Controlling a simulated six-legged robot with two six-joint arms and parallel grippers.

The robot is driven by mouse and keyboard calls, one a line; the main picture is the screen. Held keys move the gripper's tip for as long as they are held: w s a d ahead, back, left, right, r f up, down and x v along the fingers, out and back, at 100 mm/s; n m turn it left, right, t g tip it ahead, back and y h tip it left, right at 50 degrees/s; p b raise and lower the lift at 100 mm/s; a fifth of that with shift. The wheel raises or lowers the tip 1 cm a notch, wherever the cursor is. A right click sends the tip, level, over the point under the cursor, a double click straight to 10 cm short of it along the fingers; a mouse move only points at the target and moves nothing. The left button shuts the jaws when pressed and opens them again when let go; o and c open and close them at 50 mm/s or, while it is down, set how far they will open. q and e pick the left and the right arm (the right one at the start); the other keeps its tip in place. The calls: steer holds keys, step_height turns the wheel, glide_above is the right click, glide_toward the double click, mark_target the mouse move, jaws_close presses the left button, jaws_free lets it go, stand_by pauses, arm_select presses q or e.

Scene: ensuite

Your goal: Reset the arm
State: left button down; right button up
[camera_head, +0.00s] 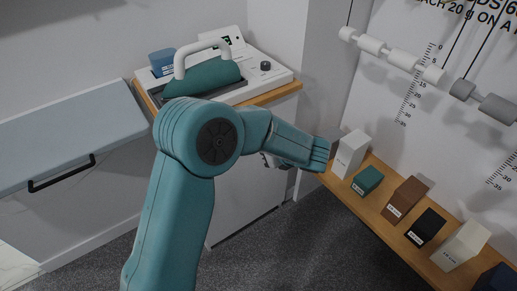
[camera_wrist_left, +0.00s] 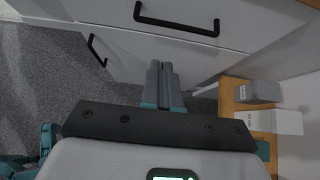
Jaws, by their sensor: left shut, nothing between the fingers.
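My left arm (camera_head: 185,215) is teal and rises from the bottom of the head view, bends at a dark round joint and reaches right, between the cabinet and the wooden shelf. Its gripper fingers are mostly hidden there behind the arm. In the left wrist view the left gripper (camera_wrist_left: 162,66) shows two grey fingers pressed together with nothing between them. They point towards a white cabinet front, over the grey floor. My right gripper is in neither view.
A wooden shelf (camera_head: 395,232) with several labelled blocks runs along the right wall, close to the wrist. A white cabinet (camera_head: 240,205) carries a device with a white handle (camera_head: 200,58). A grey panel with a black handle (camera_head: 62,173) is at left. Hanging weights (camera_head: 370,44) are top right.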

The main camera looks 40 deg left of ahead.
arm_select(q)
steer(key=shift+s+d+r, duration=0.15)
steer(key=shift+d+r, duration=0.3)
steer(key=shift+d, duration=0.1)
steer(key=s+d+f+n+g+h+p, duration=0.1)
steer(key=s+d+f+n+h+p, duration=0.2)
steer(key=s+d+f+n+h, duration=0.4)
steer(key=s+d+f+n+g+h+p, duration=0.2)
steer(key=s+d+f+n+h, duration=0.4)
steer(key=s+n, duration=1.1)
steer(key=d+f+p, duration=0.1)
steer(key=d+f, duration=0.3)
steer(key=f, duration=0.3)
steer(key=shift+s+d+h, duration=0.35)
steer(key=shift+d+h, duration=0.05)
